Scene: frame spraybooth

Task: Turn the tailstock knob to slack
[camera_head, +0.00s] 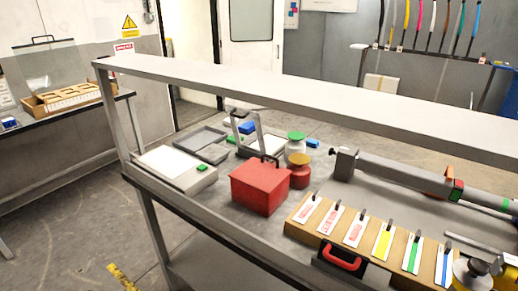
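A long grey cylindrical fixture (395,176) lies at the right of the bench. At its left end is a grey block (346,163), which looks like the tailstock. A small dark knob (333,152) sticks out from the block's left side. The knob is too small to tell how it is turned. A green band (457,191) and an orange part (447,178) show farther right on the fixture. Neither of my grippers is in view.
A red box (259,188), lidded jars (299,170), grey trays (201,143) and a wooden rack of colour cards (384,237) stand on the bench. A long grey beam (300,92) crosses above it. A side table (58,117) is at left.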

